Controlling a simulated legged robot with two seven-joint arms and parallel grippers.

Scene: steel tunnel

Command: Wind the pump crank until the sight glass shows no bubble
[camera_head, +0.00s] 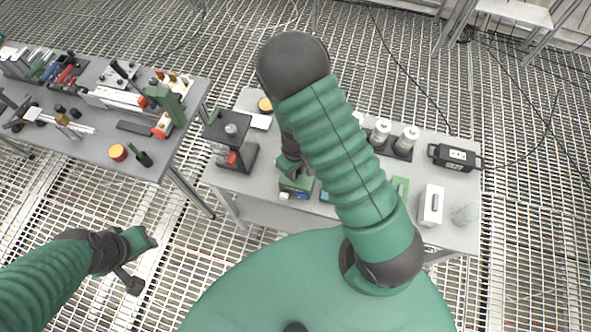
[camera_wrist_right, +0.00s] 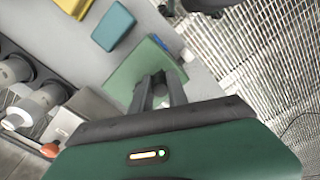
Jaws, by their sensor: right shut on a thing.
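My right gripper (camera_head: 298,170) is over the middle of the right table, partly hidden by my own arm. In the right wrist view its two fingers (camera_wrist_right: 158,92) are close together against a green block (camera_wrist_right: 145,70), which lies on the grey table top. In the head view the green block (camera_head: 296,184) shows just below the gripper. Its held part is hidden between the fingers. I cannot make out a crank or a sight glass for certain. My left gripper (camera_head: 145,262) hangs over the grating at lower left, with its fingers apart and empty.
A black stand with a knob and a red part (camera_head: 232,140) is left of the gripper. White-topped bottles (camera_head: 404,143), a black case (camera_head: 455,157) and a white box (camera_head: 430,205) are to the right. A teal box (camera_wrist_right: 113,27) is near the block. A tool table (camera_head: 85,150) stands left.

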